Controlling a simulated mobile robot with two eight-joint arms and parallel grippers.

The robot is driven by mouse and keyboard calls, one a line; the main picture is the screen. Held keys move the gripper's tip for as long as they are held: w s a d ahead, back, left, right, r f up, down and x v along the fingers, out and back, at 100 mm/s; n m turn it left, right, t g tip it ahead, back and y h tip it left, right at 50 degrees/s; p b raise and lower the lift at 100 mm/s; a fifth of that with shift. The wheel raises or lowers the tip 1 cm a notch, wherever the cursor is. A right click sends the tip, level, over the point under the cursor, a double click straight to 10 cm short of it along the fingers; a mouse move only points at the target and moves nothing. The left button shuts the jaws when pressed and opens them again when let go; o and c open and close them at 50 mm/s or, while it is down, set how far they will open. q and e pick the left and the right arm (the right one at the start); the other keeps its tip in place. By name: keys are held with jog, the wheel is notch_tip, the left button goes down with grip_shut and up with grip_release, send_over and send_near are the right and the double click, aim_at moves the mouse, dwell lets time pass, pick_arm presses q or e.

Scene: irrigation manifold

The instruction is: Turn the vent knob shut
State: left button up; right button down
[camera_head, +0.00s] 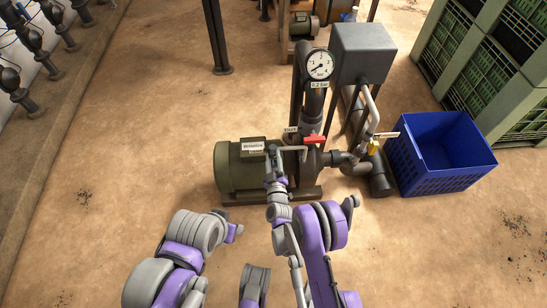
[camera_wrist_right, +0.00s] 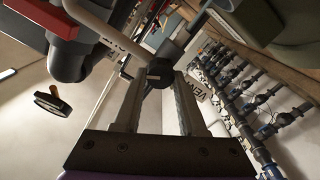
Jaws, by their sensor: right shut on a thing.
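The vent knob (camera_wrist_right: 160,72) is a small dark knob seen in the right wrist view, between the tips of my right gripper's fingers. In the head view it is hidden by the gripper. My right gripper (camera_head: 273,160) reaches to the front of the pump, just below the white VENT label (camera_head: 291,129). The right gripper is shut on the knob. Parts of my left arm show at the bottom left of the head view, but I see no left gripper.
A green motor (camera_head: 238,166) stands left of the knob. A red handle (camera_head: 314,139) is close on the right, below the pressure gauge (camera_head: 319,65). A yellow-marked valve (camera_head: 373,147) and a blue crate (camera_head: 432,181) are farther right. The floor in front is clear.

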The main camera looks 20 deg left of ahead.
jog(key=n, duration=0.6)
jog(key=shift+a, duration=0.1)
jog(key=n, duration=0.5)
jog(key=shift+f+n+p, duration=0.2)
jog(key=shift+n+p, duration=0.15)
jog(key=shift+n, duration=0.05)
jog(key=shift+c, duration=2.4)
grip_release()
jog(key=shift+s+f, duration=0.1)
